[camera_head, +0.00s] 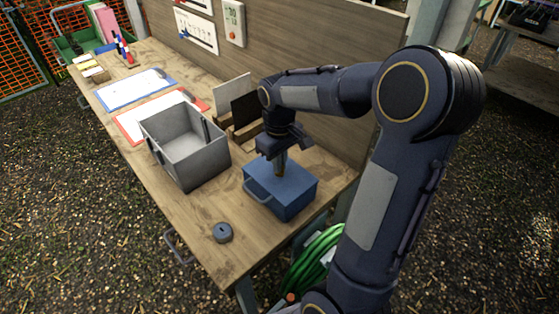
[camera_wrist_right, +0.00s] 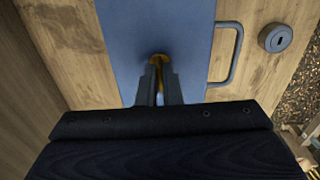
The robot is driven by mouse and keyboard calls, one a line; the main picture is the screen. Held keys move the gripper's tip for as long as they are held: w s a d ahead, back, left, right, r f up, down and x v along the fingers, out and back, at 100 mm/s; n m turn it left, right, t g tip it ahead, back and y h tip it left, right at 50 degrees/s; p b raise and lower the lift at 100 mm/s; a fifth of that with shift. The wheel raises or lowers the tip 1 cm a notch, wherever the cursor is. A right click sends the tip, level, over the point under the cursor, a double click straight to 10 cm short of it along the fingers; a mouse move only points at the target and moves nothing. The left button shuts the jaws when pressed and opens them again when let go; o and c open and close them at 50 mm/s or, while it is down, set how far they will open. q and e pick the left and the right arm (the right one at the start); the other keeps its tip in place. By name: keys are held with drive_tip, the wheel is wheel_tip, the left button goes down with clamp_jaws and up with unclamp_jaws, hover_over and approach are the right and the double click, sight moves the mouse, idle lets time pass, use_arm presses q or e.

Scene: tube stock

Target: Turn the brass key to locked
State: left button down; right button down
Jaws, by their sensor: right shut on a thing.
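The brass key (camera_wrist_right: 158,62) stands at the top of a blue box (camera_head: 290,192) on the workbench. In the right wrist view only a rounded brass edge of the key shows past the fingertips. My right gripper (camera_head: 280,168) points down over the box and is shut on the key; it also shows in the right wrist view (camera_wrist_right: 160,85). The fingers hide most of the key, so its turn angle and any lock marks cannot be told. The blue box (camera_wrist_right: 180,25) has a handle on its side. My left gripper is not in view.
A round grey lock piece with a keyhole (camera_head: 223,232) lies on the workbench (camera_head: 240,262) near its front edge. A grey open bin (camera_head: 198,163) stands left of the box. Dark and white panels (camera_head: 244,108) stand behind it. A green hose (camera_head: 312,262) hangs below.

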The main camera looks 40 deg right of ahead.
drive_tip(key=c, duration=1.6)
unclamp_jaws()
wheel_tip(320, 180, up, 8)
drive_tip(key=shift+f, duration=0.2)
drive_tip(key=shift+r, duration=0.1)
